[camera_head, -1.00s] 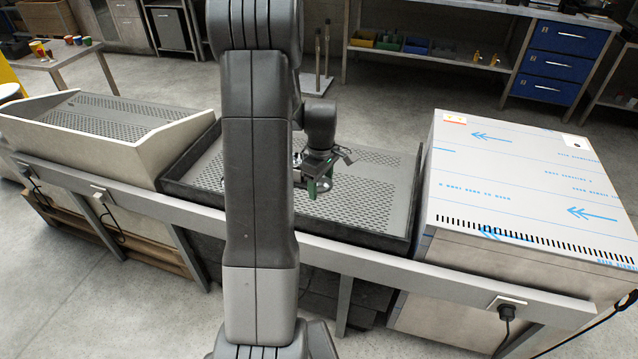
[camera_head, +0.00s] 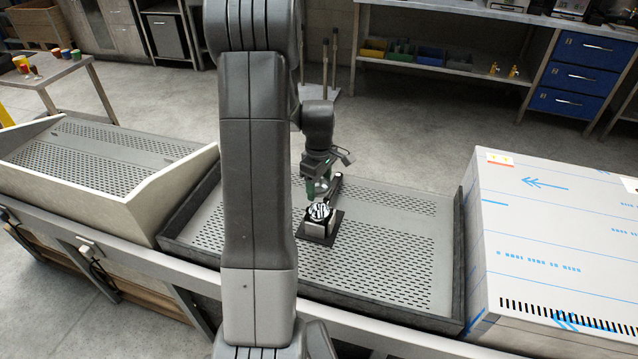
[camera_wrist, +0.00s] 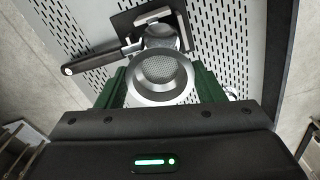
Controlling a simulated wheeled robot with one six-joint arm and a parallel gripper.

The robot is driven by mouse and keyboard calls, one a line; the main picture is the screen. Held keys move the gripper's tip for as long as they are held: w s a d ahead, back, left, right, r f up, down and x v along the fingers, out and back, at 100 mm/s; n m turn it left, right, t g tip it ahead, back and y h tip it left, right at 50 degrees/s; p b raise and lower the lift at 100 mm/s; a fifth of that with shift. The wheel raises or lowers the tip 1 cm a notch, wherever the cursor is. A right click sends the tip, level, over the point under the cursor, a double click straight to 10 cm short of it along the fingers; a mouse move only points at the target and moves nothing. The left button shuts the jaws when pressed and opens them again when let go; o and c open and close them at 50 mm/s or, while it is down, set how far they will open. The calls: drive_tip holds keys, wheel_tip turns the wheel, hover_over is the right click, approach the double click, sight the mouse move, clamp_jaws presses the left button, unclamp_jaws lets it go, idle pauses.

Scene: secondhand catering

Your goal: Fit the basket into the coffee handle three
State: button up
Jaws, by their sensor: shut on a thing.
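My gripper (camera_head: 318,188) has green fingers and is shut on the basket (camera_wrist: 160,70), a round metal cup with a mesh bottom and a wide rim. In the wrist view, the fingers (camera_wrist: 160,88) hold it by its sides. A coffee handle with a black grip (camera_wrist: 95,57) and a metal head (camera_wrist: 163,33) rests on a dark stand (camera_wrist: 130,19), beyond the basket. In the head view, the shiny head (camera_head: 320,212) sits on the stand just below my gripper. The basket appears apart from the head. No number shows on the handle.
The stand is on a perforated metal tray (camera_head: 380,262) with a dark raised rim. A tall box-like unit with blue arrows (camera_head: 560,235) stands to the right. A pale-walled perforated tray (camera_head: 185,180) lies to the left. The tray around the stand is largely clear.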

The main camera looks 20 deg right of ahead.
drive_tip(key=shift+s+f, duration=0.15)
drive_tip(key=shift+f, duration=0.15)
drive_tip(key=shift+f+b, duration=2.6)
drive_tip(key=shift+f, duration=0.85)
drive_tip(key=shift+s+f+b, duration=0.1)
drive_tip(key=shift+f+b, duration=0.4)
drive_tip(key=shift+f, duration=0.25)
drive_tip(key=shift+c, duration=1.3)
drive_tip(key=o, duration=1.1)
drive_tip(key=shift+o, duration=0.4)
drive_tip(key=shift+o, duration=1)
drive_tip(key=shift+r, duration=0.15)
